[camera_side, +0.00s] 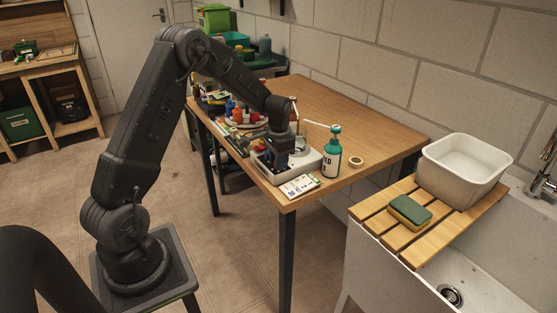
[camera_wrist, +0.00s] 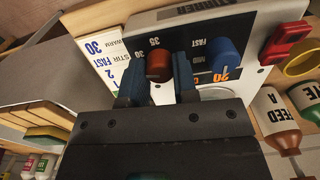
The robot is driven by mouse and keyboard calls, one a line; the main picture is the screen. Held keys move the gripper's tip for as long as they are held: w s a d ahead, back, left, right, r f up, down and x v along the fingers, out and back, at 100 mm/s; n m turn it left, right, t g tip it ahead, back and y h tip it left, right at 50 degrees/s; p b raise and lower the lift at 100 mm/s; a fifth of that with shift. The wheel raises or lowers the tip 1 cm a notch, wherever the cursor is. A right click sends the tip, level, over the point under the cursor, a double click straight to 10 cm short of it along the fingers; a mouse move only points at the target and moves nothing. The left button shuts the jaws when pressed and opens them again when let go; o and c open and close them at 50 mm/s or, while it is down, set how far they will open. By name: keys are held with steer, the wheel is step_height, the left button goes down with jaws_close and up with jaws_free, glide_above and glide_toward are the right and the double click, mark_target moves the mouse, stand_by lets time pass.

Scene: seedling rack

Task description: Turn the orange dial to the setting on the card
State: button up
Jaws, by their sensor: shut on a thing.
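The orange dial (camera_wrist: 158,67) is on the face of the white stirrer unit (camera_wrist: 175,14), between my fingers in the wrist view. My gripper (camera_wrist: 158,82) is shut on it, one finger on each side. The numbers 30 and 35 show beside the dial; I cannot make out its pointer. The card (camera_wrist: 105,60) lies left of the unit, with "WARM 30" and "STIR FAST" legible and its lower lines partly hidden. A blue dial (camera_wrist: 224,55) is to the right, near "FAST" and "MID". In the side view the unit (camera_side: 312,163) and card (camera_side: 300,186) are near the table's front corner.
A red part (camera_wrist: 287,40) and a yellow ring (camera_wrist: 302,60) are right of the blue dial. A labelled bottle (camera_wrist: 277,120) is close to my gripper's right. In the side view a green-topped bottle (camera_side: 331,155) and tape roll (camera_side: 356,161) stand right of the unit. The table's back right is clear.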

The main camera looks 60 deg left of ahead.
steer(key=shift+m, duration=1.6)
steer(key=shift+r, duration=0.1)
steer(key=o, duration=0.9)
steer(key=shift+o, duration=0.2)
step_height(320, 180, up, 14)
steer(key=shift+d, duration=0.1)
